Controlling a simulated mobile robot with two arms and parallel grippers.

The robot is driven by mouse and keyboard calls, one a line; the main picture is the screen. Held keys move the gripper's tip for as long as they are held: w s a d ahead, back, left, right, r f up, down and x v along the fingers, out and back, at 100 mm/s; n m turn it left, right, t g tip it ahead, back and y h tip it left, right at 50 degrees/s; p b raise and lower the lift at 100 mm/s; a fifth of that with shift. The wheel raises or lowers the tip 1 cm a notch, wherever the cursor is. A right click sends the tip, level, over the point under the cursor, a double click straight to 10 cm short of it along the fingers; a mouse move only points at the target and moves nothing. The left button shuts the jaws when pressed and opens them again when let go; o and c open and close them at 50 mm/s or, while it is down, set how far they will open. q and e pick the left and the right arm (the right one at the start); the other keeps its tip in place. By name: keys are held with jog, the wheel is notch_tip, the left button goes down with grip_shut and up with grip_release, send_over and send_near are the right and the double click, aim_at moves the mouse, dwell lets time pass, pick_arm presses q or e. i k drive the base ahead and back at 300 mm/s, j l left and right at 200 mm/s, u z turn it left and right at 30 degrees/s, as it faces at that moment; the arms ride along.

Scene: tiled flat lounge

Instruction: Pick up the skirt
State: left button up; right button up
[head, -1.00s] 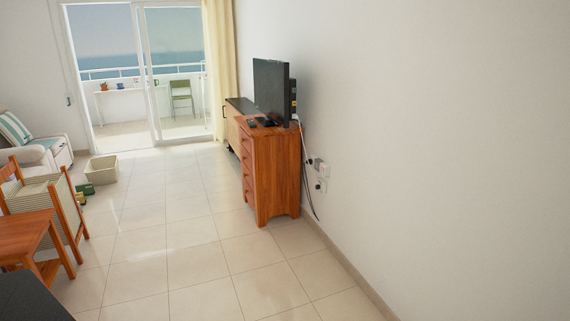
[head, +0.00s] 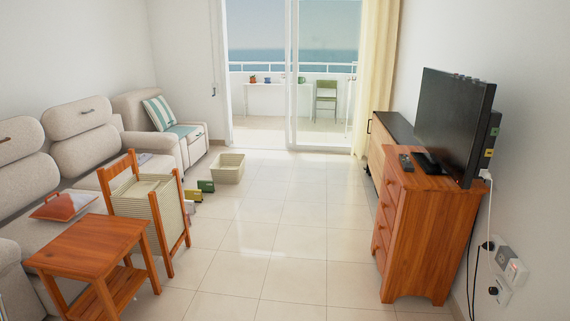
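I cannot make out a skirt for certain in the head view. A small greyish cloth-like patch lies on the sofa (head: 82,172) behind the wooden-framed striped holder (head: 128,203), too small and partly hidden to tell what it is. A cream basket (head: 228,174) stands on the floor towards the balcony door; its contents are not clear. Neither of my grippers is in view.
A wooden side table (head: 90,244) stands at the front left. Small green and yellow items (head: 205,186) lie near the basket. A wooden dresser (head: 425,235) with a television (head: 450,120) stands right. The middle floor is clear.

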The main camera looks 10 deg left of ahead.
aim_at(196, 195)
jog(key=i+u, duration=0.15)
jog(key=i, duration=0.45)
jog(key=i+u, duration=0.15)
jog(key=i, duration=0.4)
jog(key=i+l+u, duration=0.15)
jog(key=i, duration=0.45)
jog(key=i+l+u, duration=0.15)
jog(key=i, duration=0.45)
